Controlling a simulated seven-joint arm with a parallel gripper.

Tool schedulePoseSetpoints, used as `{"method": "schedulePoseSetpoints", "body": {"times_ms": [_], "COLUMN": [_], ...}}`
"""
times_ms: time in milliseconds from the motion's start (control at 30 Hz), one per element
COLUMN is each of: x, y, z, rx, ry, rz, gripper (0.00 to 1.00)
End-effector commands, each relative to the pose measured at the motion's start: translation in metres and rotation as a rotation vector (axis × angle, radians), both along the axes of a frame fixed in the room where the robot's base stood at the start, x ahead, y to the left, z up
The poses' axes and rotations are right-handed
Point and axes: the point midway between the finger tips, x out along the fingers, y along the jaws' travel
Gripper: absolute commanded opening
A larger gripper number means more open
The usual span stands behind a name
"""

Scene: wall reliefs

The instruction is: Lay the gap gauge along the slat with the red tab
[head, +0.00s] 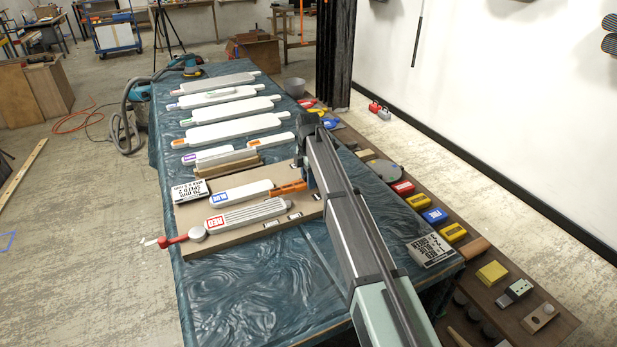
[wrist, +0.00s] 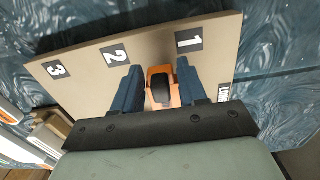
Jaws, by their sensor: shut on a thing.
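The slat with the red tab (head: 255,212) is pale and ridged and lies on the tan board (head: 195,223), its RED label at the left end. Just behind it lies a smooth white slat with a blue tab (head: 243,191). My gripper (head: 307,178) is low at the board's right side. In the wrist view its blue fingers (wrist: 158,82) are shut on an orange piece (wrist: 157,72) with a black part. An orange handle (head: 288,187) shows beside the gripper, in line with the blue-tab slat. I cannot tell clearly which piece is the gap gauge.
The board carries number cards 1 (wrist: 188,40), 2 (wrist: 115,54) and 3 (wrist: 57,69). Several white slats lie farther back. A side shelf with colored blocks (head: 434,215) runs along the right. The cloth in front (head: 240,290) is clear.

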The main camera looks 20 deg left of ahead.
Motion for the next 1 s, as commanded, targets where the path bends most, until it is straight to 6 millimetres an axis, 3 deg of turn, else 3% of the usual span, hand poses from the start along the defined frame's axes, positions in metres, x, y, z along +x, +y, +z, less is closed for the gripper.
{"method": "schedulePoseSetpoints", "body": {"times_ms": [1000], "x": [0.0], "y": [0.0], "z": [-0.016], "rx": [0.001], "ry": [-0.001], "rz": [0.0], "gripper": [0.11]}}
